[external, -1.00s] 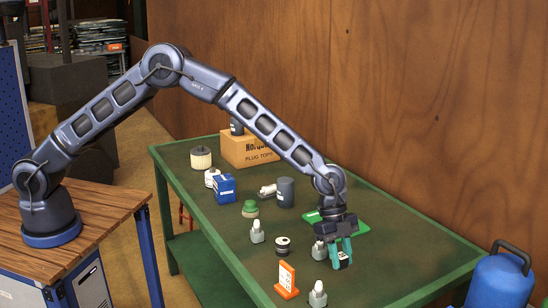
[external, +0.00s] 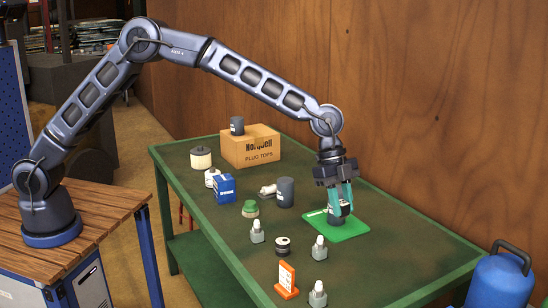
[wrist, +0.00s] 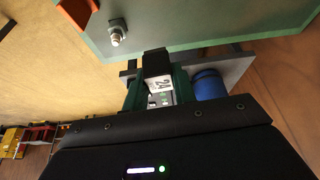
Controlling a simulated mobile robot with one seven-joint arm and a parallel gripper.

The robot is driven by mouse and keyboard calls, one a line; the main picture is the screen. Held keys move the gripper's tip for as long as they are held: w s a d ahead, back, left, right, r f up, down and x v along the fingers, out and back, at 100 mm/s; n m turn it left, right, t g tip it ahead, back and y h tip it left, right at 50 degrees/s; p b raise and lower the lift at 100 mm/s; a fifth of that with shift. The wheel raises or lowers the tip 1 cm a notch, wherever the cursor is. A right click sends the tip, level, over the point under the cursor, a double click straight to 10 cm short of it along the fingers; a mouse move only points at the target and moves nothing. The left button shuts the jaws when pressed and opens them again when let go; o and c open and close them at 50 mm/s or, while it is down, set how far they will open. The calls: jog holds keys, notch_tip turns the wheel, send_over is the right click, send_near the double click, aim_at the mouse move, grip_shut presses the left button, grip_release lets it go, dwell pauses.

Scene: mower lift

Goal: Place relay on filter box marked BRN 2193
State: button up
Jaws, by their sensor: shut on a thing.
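My gripper (external: 340,208) has teal fingers shut on the relay, a small dark block with a white label (wrist: 160,86); part of "24" reads on it in the wrist view. In the external view the fingers hold the relay over the bright green mat (external: 352,232) at the right of the table; I cannot tell if it touches the mat. A blue box (external: 223,188) with a pale marking stands on the table, left of my gripper. It looks like the filter box, but BRN 2193 cannot be read.
A wooden wall rises behind.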

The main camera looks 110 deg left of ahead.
jog(key=s+a+r+n+t+y, duration=0.1)
jog(key=s+a+r+n, duration=0.1)
jog(key=s+a, duration=0.4)
jog(key=s+a+r+n+y, duration=0.1)
jog(key=s+a+n, duration=0.2)
jog(key=s+a, duration=0.35)
notch_tip(320, 180, up, 5)
jog(key=n+g+y, duration=0.1)
jog(key=n+y, duration=0.3)
jog(key=n, duration=0.8)
send_over(226, 178)
jog(key=s+d, duration=0.1)
jog(key=s, duration=0.1)
jog(key=f, duration=1.8)
jog(key=shift+w+d+f, duration=0.15)
jog(key=shift+w+f, duration=0.15)
jog(key=shift+f, duration=0.1)
jog(key=shift+f, duration=0.15)
jog(key=o, duration=1)
